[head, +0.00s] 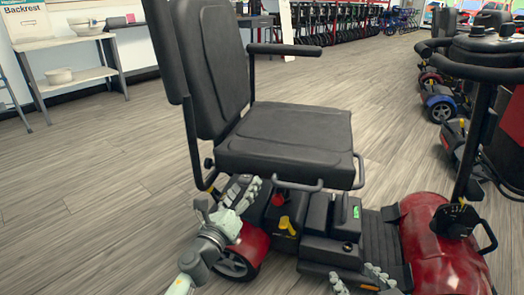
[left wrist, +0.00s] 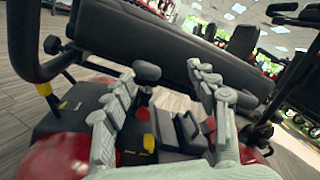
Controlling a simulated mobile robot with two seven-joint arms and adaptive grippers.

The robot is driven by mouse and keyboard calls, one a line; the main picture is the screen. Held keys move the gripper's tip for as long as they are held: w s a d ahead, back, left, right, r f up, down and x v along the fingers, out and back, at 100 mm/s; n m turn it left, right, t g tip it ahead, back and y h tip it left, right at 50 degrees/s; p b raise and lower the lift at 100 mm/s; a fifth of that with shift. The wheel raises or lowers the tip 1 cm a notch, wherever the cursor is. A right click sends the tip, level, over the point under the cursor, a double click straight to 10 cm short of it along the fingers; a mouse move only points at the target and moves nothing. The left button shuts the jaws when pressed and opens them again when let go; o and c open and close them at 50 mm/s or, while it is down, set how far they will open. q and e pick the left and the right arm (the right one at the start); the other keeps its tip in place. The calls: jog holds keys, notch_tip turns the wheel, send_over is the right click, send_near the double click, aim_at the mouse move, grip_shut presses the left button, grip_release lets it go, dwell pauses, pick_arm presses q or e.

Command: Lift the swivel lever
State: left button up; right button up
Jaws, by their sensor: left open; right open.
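A red and black mobility scooter has a black seat (head: 285,140) that also shows in the left wrist view (left wrist: 170,40). A grey bent bar (head: 300,186) runs along the near lower edge of the seat. In the left wrist view a dark rounded knob (left wrist: 147,71) shows just under the seat, between my left fingers; I cannot tell for certain that it is the swivel lever. My left gripper (head: 243,190) is open and empty, under the seat near the rear; its spread fingers also show in the left wrist view (left wrist: 162,82). My right gripper (head: 358,274) is open at the bottom edge, beside the scooter.
A yellow lever (head: 286,225) and a red knob (head: 278,200) sit on the scooter below the seat. The tiller (head: 478,130) rises at the right. More scooters (head: 440,105) stand behind it. A shelf (head: 70,75) stands far left. The wooden floor (head: 100,180) at left is clear.

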pick_arm(q)
jog(key=s+d+r+n+h+b, duration=0.1)
jog(key=s+r+h, duration=0.4)
jog(key=r, duration=0.5)
jog(key=s+d+r+n+t+h+b, duration=0.1)
jog(key=s+d+r+n+h, duration=0.3)
jog(key=r, duration=0.5)
jog(key=shift+s+r+n+h+b, duration=0.4)
jog(key=shift+s+n+h, duration=0.7)
jog(key=shift+s, duration=0.8)
jog(key=shift+d, duration=0.1)
